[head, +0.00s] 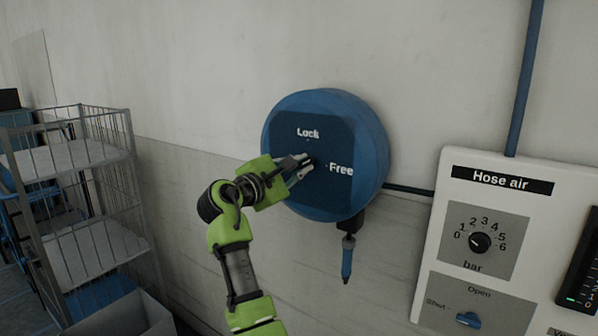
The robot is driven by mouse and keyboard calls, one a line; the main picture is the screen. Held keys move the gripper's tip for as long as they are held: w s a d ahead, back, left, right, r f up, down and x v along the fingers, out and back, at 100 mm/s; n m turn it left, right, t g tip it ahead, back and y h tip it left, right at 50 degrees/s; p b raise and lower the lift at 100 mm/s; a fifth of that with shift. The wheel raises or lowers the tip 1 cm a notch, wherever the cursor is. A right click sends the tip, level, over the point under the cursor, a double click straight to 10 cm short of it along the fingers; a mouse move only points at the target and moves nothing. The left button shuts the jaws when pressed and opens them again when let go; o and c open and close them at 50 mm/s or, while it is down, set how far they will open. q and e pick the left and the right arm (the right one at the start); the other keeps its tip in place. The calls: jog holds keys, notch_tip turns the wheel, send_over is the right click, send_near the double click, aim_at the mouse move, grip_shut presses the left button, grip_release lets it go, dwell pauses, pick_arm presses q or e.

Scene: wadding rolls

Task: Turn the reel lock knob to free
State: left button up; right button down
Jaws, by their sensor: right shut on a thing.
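The blue round hose reel (373,150) is mounted on the wall in the middle of the head view. Its dark blue square plate carries the labels "Lock" at the top and "Free" at the right. My right gripper (306,162) reaches in from below left to the middle of the plate, its fingers shut on the small dark lock knob (311,162). The fingers cover most of the knob, so I cannot tell which label it points to. My left gripper is not in view.
A blue hose end (347,260) hangs under the reel. At the right is a white "Hose air" panel (437,237) with a black bar dial (480,243) and a blue Open/Shut knob (468,319). A wire shelf cart (85,190) stands at the left.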

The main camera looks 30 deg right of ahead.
jog(key=m+b, duration=0.1)
jog(key=m, duration=0.1)
jog(key=m+b, duration=0.2)
jog(key=m, duration=0.1)
jog(key=shift+s+d+f, duration=0.1)
jog(key=shift+f, duration=0.1)
jog(key=shift+r+m+b, duration=0.1)
jog(key=shift+m+b, duration=0.45)
jog(key=shift+m, duration=0.25)
jog(key=shift+r, duration=0.1)
jog(key=c, duration=2)
grip_release()
jog(key=shift+c, duration=0.2)
jog(key=shift+w+d+f, duration=0.2)
jog(key=shift+f, duration=0.15)
jog(key=shift+a, duration=0.1)
jog(key=v, duration=1.1)
jog(key=shift+s+a, duration=0.2)
jog(key=shift+a, duration=0.15)
jog(key=shift+f, duration=0.1)
